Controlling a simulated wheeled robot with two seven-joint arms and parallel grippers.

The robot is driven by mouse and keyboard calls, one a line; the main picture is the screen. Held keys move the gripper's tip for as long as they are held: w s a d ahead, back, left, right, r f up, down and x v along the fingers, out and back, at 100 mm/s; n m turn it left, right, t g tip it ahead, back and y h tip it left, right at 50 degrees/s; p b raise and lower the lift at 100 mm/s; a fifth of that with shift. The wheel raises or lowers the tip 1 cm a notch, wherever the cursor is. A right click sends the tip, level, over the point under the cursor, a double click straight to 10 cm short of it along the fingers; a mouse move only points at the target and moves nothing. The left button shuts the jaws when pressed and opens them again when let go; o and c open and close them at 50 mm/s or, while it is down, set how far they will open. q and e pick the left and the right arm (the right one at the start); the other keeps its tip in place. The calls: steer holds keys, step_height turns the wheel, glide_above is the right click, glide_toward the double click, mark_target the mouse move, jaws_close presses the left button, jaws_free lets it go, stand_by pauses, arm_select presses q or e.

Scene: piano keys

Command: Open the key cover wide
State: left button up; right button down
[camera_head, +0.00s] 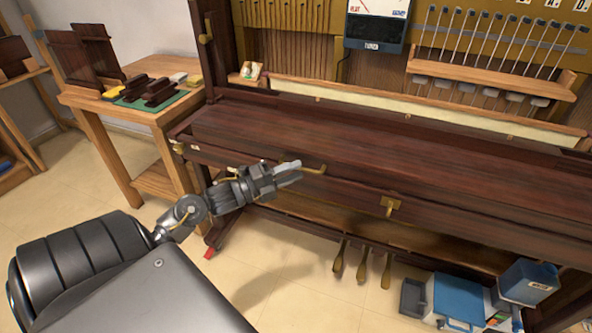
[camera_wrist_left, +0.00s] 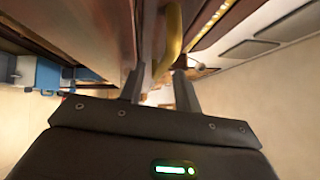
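The key cover (camera_head: 390,160) is a long dark reddish-brown wooden lid on the upright piano, lying down over the keyboard, so no keys show. A curved brass handle (camera_head: 316,171) sticks out near its front edge. My left gripper (camera_head: 290,172) is right beside that handle, just to its left. In the left wrist view the two fingers (camera_wrist_left: 159,90) stand apart, and the brass handle (camera_wrist_left: 173,38) appears ahead of the gap, nearer the right finger. I cannot tell whether they touch. My right gripper is not in view.
A wooden side table (camera_head: 150,112) with a green mat and dark blocks stands left of the piano. Brass pedals (camera_head: 362,264) hang below the lid. A blue toolbox (camera_head: 458,300) and other containers sit on the floor at lower right. Floor before the piano is mostly clear.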

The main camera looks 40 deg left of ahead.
arm_select(q)
steer(key=shift+w+d, duration=0.35)
steer(key=shift+w, duration=0.3)
jaws_close()
